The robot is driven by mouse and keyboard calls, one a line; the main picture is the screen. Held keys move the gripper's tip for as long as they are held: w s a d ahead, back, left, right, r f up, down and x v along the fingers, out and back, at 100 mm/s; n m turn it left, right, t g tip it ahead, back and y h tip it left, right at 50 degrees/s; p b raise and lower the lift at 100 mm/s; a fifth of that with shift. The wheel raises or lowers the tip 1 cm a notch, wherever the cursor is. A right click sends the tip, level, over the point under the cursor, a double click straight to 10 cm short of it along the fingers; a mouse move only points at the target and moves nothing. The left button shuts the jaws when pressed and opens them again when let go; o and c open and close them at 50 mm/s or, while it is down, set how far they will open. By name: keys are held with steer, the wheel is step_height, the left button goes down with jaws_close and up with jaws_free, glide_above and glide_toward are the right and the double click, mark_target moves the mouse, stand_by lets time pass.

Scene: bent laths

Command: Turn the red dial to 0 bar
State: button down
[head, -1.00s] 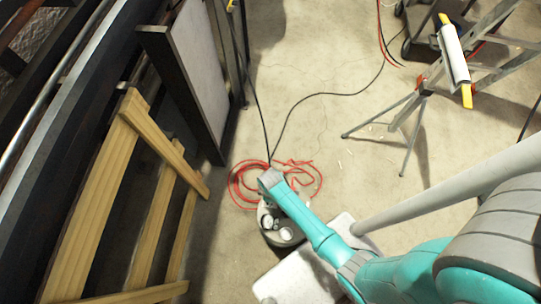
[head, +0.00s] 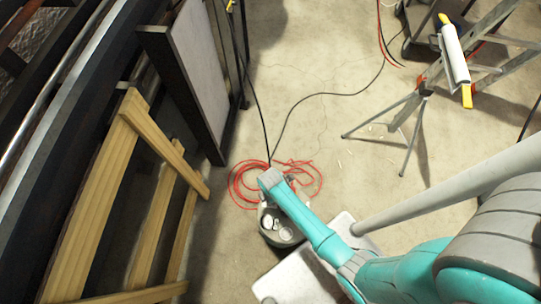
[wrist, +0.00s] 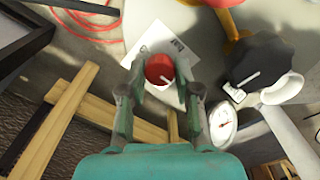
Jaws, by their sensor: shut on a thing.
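The red dial (wrist: 160,70) shows in the wrist view, round, with a white pointer line running toward the lower right. My gripper (wrist: 160,80) is shut on it, one finger on each side. A white card (wrist: 148,46) with dark print, partly readable as "bar", lies behind the dial; the gripper partly covers it, and I cannot make out a 0 mark. In the head view my arm hides the dial, above the small round unit (head: 280,232) on the floor.
A black knob (wrist: 262,58) and a white round gauge (wrist: 222,124) sit close to the right of my gripper. A coiled red hose (head: 240,186) lies on the floor. Wooden laths (head: 95,190) stand at left, a tripod (head: 412,125) at upper right.

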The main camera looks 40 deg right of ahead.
stand_by(0.3)
steer(key=c, duration=0.8)
jaws_free()
step_height(320, 180, up, 12)
stand_by(0.5)
